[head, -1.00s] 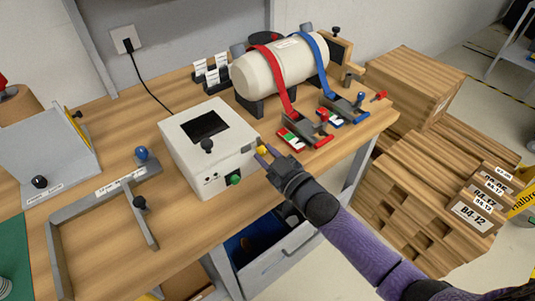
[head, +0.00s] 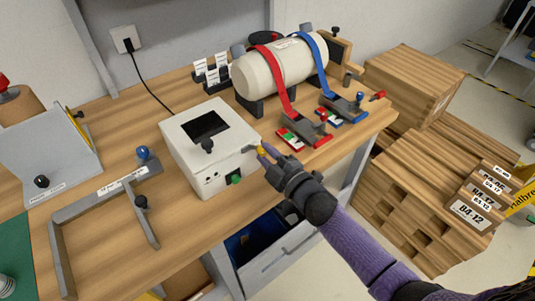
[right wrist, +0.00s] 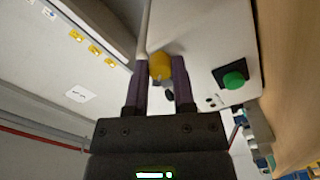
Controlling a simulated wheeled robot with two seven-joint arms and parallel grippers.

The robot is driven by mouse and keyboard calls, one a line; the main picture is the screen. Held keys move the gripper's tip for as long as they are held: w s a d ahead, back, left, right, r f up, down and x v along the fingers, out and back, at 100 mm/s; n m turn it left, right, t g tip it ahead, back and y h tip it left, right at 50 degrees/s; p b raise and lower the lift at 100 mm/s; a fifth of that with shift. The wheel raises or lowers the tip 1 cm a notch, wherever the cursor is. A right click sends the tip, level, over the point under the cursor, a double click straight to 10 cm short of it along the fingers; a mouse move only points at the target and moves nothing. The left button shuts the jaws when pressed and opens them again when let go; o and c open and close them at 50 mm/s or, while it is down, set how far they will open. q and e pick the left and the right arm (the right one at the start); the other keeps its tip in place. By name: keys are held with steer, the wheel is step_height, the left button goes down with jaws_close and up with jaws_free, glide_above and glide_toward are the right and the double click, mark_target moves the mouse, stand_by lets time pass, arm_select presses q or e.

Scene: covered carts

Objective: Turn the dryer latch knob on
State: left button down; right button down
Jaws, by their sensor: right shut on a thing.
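The fingers partly hide the knob in the head view. The knob's on or off setting cannot be read. My left gripper is not in view.
A cream tank (head: 275,74) with red and blue straps stands behind on the wooden table (head: 120,255). A grey frame (head: 62,245) lies at left. Wooden crates (head: 425,180) stand to the right. An open drawer (head: 280,255) is below the table edge.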

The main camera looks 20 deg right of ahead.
steer(key=shift+n, duration=0.3)
stand_by(0.4)
steer(key=shift+c, duration=2.3)
jaws_free()
steer(key=p+v, duration=0.1)
steer(key=v, duration=0.9)
steer(key=shift+p, duration=0.3)
